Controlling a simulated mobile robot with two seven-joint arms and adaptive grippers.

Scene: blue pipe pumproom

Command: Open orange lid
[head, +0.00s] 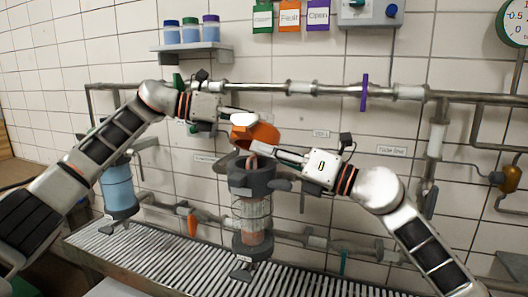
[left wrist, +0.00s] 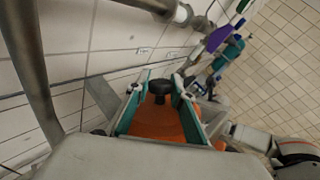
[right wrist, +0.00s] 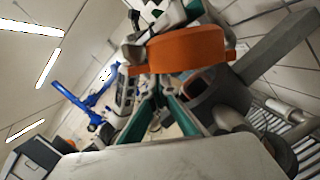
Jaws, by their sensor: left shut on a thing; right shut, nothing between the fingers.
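The orange lid (head: 262,135) is tilted up over the open top of the grey strainer housing (head: 252,178), which has a clear cylinder below it. My left gripper (head: 236,117) is above the lid, shut on its black knob (left wrist: 160,88); in the left wrist view the orange lid (left wrist: 155,129) lies behind the knob. My right gripper (head: 255,148) is shut and empty, at the lid's lower edge by the housing opening. In the right wrist view the lid (right wrist: 188,50) is just beyond its fingertips (right wrist: 158,88); I cannot tell whether they touch.
A grey pipe with a purple valve handle (head: 364,92) runs along the tiled wall behind. A blue container (head: 118,187) is at the left. A slatted grate (head: 180,262) lies below. A shelf (head: 192,50) with several jars is above.

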